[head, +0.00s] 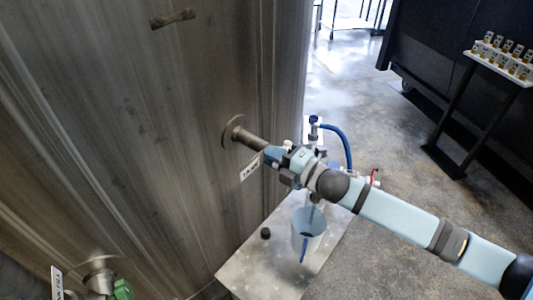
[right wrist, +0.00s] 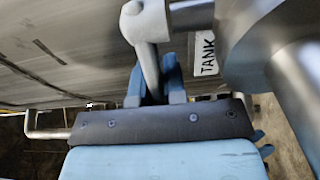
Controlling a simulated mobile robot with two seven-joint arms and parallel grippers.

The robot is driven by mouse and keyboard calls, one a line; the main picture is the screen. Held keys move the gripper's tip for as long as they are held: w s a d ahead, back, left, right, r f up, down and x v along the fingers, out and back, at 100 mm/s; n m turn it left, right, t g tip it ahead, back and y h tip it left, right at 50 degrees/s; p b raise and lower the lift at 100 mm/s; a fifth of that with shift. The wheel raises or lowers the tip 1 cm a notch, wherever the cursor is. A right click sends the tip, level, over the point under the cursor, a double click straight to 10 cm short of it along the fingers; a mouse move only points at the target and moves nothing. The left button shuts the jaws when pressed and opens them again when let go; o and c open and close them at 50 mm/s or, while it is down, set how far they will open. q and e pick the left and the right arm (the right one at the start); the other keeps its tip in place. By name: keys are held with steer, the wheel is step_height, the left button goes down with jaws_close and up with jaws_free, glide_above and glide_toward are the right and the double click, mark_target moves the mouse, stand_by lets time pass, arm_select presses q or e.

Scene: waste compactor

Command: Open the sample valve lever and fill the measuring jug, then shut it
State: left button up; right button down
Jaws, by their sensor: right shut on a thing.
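The sample valve sits on a pipe (head: 253,140) from the flanged outlet of the grey metal tank. My right gripper (head: 280,158) is at the valve. In the right wrist view, its blue fingers (right wrist: 156,82) are shut on the grey sample valve lever (right wrist: 149,62). My wrist hides most of the valve in the head view. The measuring jug (head: 307,242), pale with a blue handle, stands upright below my right wrist, under a thin spout. I cannot tell whether liquid is flowing or how full the jug is. My left gripper is not in view.
The jug stands on a metal stand (head: 262,272) with a small dark knob or cap (head: 265,233) beside it. A blue hose (head: 343,146) curves behind my wrist. A green-handled fitting (head: 122,289) is at lower left.

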steer(key=c, duration=1.2)
jaws_free()
steer(key=b+v, duration=0.2)
steer(key=v, duration=1.1)
steer(key=shift+s+d+b, duration=0.2)
steer(key=shift+d+b, duration=0.1)
steer(key=shift+c, duration=0.3)
